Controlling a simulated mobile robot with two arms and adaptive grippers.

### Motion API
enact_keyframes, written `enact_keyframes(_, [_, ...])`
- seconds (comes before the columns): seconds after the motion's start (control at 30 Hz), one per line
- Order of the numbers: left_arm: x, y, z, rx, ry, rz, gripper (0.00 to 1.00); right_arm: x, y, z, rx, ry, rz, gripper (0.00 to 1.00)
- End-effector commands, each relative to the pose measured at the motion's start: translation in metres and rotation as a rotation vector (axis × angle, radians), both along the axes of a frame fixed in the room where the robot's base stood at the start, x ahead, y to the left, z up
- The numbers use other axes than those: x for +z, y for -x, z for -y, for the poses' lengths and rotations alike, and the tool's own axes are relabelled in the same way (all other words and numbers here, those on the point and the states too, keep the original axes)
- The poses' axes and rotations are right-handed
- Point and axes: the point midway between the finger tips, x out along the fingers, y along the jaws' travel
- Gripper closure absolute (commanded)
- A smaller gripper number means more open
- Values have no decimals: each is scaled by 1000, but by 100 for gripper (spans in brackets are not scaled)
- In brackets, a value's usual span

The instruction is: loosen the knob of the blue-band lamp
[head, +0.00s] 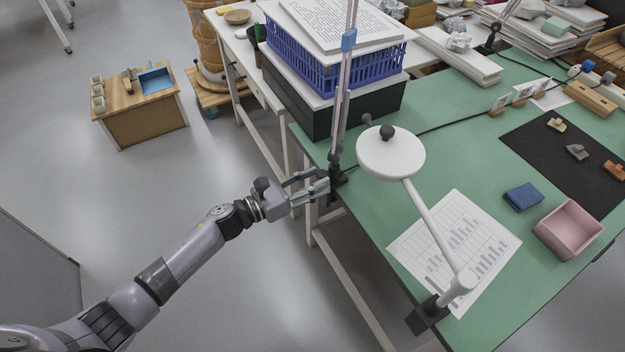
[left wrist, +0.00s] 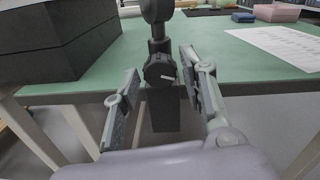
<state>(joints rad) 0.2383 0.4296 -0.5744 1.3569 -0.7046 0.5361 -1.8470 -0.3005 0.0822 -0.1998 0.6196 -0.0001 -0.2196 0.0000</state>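The blue-band lamp stands at the green table's left edge in the head view, its blue band (head: 349,39) high on the thin grey arm. Its dark clamp (head: 338,178) grips the table edge. In the left wrist view the clamp's round black knob (left wrist: 159,70) carries a pale mark and faces me. My left gripper (head: 322,183) is at the clamp. In the left wrist view its fingers (left wrist: 160,78) are open, one on each side of the knob, with gaps visible; contact cannot be told. My right gripper is not in view.
A white-headed lamp (head: 391,152) is clamped at the near table edge. Black boxes (head: 330,110) under a blue basket (head: 365,68) stand just behind the clamp. A printed sheet (head: 455,250), a blue cloth (head: 523,197) and a pink bin (head: 568,230) lie right.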

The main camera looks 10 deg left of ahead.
Motion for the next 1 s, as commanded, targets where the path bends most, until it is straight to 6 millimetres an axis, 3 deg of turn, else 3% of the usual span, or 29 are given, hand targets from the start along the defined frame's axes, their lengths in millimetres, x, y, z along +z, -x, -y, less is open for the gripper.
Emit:
enact_keyframes(0.53, [0, 0, 0, 0, 0, 0, 100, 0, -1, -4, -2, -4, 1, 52])
enact_keyframes(0.73, [0, 0, 0, 0, 28, -39, 100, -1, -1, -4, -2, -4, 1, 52])
enact_keyframes(1.0, [1, 0, -1, -1, 198, -273, 100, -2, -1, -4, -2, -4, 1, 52])
